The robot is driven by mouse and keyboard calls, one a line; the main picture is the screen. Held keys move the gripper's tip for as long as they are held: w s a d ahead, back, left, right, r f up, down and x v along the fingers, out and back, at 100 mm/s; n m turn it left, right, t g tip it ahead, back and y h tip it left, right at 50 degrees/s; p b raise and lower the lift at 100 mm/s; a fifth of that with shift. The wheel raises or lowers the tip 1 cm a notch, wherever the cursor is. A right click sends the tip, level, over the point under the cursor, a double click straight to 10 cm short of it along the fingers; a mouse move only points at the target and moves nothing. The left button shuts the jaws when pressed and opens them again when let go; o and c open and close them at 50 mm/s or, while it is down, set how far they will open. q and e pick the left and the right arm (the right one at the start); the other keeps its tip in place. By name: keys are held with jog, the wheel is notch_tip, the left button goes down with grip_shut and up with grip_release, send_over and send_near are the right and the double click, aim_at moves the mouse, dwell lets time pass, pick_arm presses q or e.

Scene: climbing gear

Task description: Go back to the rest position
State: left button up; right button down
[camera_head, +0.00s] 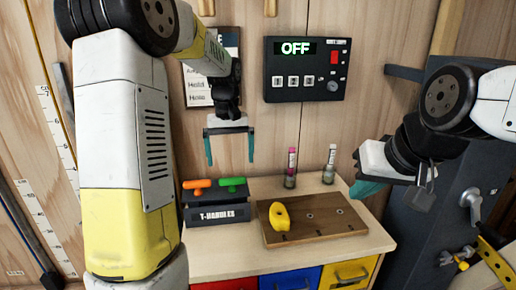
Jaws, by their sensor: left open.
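My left gripper (230,150) hangs in front of the wooden wall, above the back of the workbench (225,262). Its two teal fingers point down, well apart, with nothing between them. My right gripper (362,180) is at the right, beside the bench's right end and in front of the dark cabinet. Its teal fingertips point left and are seen nearly edge-on, so I cannot tell how far apart they are.
The bench holds a T-handles rack (217,213) with orange and green handles, a wooden board (335,222) with a yellow hold (279,216), and two small bottles (290,168). A control box (307,69) reading OFF hangs above. A dark cabinet (425,245) stands right.

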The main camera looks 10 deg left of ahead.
pick_arm(q)
jog(key=s+d+r+m+t+h, duration=0.1)
jog(key=s+r+t, duration=0.2)
jog(key=s, duration=0.8)
jog(key=s+d+r+m+t+h, duration=0.1)
jog(key=s+r+m+t, duration=0.1)
jog(key=s, duration=1)
jog(key=shift+r+m+t, duration=0.3)
jog(key=shift+r+t, duration=0.2)
jog(key=shift+r, duration=0.35)
jog(key=shift+s, duration=0.1)
